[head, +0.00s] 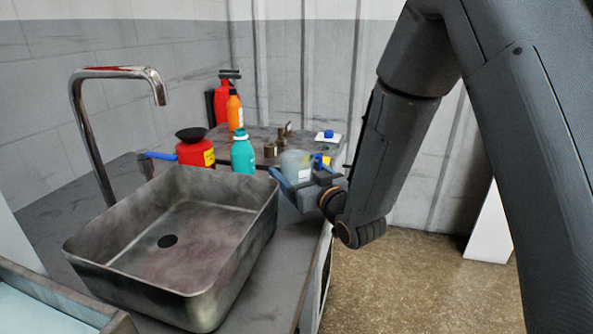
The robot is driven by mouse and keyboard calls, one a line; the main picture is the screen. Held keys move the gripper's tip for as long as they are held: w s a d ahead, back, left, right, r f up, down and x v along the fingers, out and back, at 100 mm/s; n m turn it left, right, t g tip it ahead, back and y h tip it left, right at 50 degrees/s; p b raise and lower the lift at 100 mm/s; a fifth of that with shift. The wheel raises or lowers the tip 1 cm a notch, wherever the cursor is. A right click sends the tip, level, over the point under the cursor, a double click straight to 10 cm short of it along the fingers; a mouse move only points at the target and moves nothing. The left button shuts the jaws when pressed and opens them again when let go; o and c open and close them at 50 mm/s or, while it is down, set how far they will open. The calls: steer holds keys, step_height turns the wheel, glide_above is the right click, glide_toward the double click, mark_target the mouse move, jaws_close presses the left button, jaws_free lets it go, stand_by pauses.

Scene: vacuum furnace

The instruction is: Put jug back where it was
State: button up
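A pale, translucent jug (294,163) stands upright at the right end of the dark counter, behind the sink, with a whitish patch on its side. My gripper (297,176) is at the jug, with blue fingers on its left and right sides. The jug's lower part is hidden behind the gripper. I cannot tell whether the fingers press on the jug or whether it rests on the surface.
A metal sink (255,240) with a tall tap (90,130) fills the front counter. Nearby are a teal bottle (243,155), a red can (195,152), an orange bottle (234,111), a red extinguisher (221,100), small metal pieces (270,150) and a blue-capped item (328,136). Floor (400,280) is open at right.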

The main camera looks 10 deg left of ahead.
mark_target(303, 174)
steer(key=o, duration=1.1)
steer(key=shift+f, duration=0.15)
steer(key=shift+r, duration=0.25)
steer(key=p+v, duration=0.1)
steer(key=v, duration=1.1)
steer(key=shift+f, duration=0.1)
